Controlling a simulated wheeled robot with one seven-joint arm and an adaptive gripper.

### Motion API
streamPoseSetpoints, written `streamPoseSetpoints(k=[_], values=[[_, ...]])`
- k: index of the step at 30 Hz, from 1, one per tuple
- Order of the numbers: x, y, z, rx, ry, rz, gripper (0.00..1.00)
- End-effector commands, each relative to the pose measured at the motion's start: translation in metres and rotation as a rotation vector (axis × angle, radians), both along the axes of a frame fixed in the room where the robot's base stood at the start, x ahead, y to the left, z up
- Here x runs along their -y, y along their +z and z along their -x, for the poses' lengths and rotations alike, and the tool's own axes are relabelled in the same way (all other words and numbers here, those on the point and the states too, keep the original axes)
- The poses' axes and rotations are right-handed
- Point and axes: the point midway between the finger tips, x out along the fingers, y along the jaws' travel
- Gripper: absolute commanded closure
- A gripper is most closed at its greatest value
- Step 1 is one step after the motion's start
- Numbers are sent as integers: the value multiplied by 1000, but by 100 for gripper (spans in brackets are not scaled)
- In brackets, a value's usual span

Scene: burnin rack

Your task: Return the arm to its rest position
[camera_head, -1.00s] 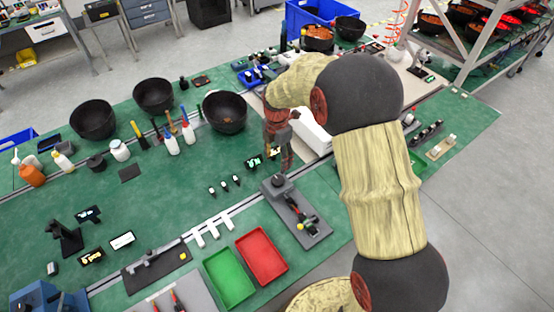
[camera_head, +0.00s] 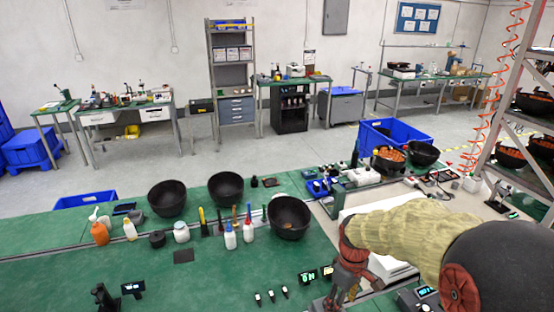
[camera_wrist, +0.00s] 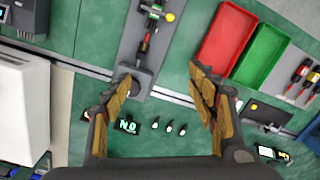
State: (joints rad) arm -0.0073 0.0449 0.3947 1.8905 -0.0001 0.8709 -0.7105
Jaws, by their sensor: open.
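My arm, in a tan sleeve with dark joints, reaches in from the right of the head view. My gripper (camera_head: 343,290) points down over the green bench (camera_head: 90,258) near the lower edge of that view. In the wrist view my gripper (camera_wrist: 162,95) is open, its wood-coloured fingers wide apart with nothing between them. Below it on the green surface lie several small dark pieces (camera_wrist: 168,126) and a small lit display (camera_wrist: 128,125). The grey fixture (camera_wrist: 140,60) is beyond the fingertips. I cannot tell the exact height above the bench.
Black bowls (camera_head: 290,217) and bottles (camera_head: 230,236) stand along the bench. A blue crate (camera_head: 385,135) stands behind it, and a metal rack (camera_head: 525,110) rises at right. Red (camera_wrist: 224,42) and green (camera_wrist: 262,55) trays show in the wrist view. A white box (camera_wrist: 22,100) is at its left.

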Motion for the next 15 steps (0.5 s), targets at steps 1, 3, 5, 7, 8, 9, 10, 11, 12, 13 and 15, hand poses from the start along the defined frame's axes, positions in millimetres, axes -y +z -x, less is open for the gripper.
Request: streamPoseSetpoints(k=[1, 3, 5, 7, 8, 9, 10, 11, 12, 13, 15], values=[[0, 15, 16, 26, -106, 5, 42], [1, 33, 37, 55, -251, 7, 42], [1, 47, 55, 82, -357, 6, 42], [1, 61, 75, 116, -465, 0, 42], [1, 66, 84, 131, -506, -4, 42], [2, 73, 95, 151, -557, -11, 42], [2, 77, 103, 168, -590, -16, 42], [2, 81, 111, 185, -619, -23, 42], [2, 86, 121, 208, -654, -32, 42], [2, 90, 129, 226, -677, -40, 42], [2, 97, 145, 269, -712, -58, 42]])
